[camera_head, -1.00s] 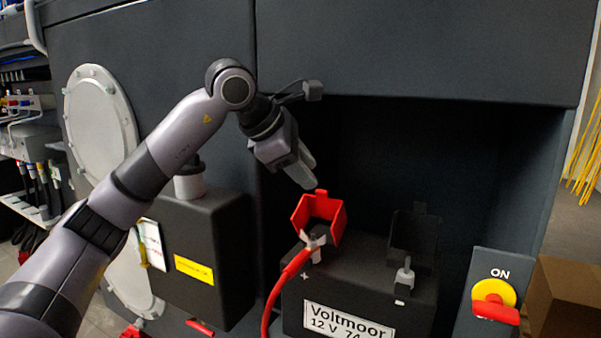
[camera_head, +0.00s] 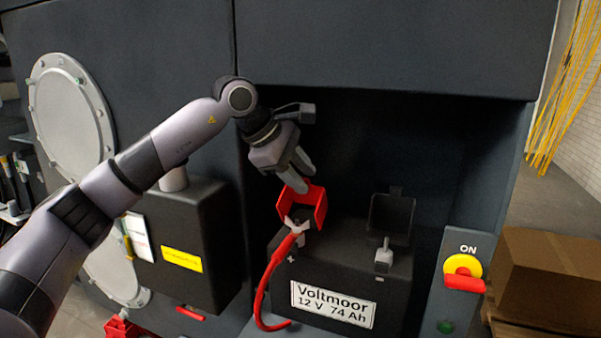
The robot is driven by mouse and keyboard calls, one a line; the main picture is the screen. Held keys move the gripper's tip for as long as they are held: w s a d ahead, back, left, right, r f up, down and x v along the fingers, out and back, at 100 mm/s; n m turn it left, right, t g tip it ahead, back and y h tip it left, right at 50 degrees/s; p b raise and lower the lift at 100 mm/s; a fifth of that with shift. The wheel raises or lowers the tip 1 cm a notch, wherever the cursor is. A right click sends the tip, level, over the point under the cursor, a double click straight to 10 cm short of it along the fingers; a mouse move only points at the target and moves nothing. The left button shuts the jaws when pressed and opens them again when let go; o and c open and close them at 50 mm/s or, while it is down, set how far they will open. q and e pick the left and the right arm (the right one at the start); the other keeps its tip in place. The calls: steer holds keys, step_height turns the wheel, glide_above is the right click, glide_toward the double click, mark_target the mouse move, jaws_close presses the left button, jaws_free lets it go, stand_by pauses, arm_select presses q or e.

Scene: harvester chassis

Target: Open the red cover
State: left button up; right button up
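The red cover (camera_head: 316,207) stands tilted up on the battery (camera_head: 360,263), at its left terminal. The cover's inner side shows, and the terminal clamp with a red cable (camera_head: 271,279) is exposed below it. My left gripper (camera_head: 305,178) comes down from the upper left, with its fingertips at the upper edge of the cover. Its two fingers look slightly apart with nothing visible between them. I cannot tell whether a fingertip touches the cover. My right gripper is out of view.
A black cover (camera_head: 391,214) stands raised at the battery's right terminal. A panel with a yellow and red switch (camera_head: 463,272) is at the right. A black box (camera_head: 190,245) stands left of the recess. A cardboard box (camera_head: 550,280) lies at far right.

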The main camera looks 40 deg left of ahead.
arm_select(q)
steer(key=shift+f, duration=0.1)
jaws_close()
stand_by(1.4)
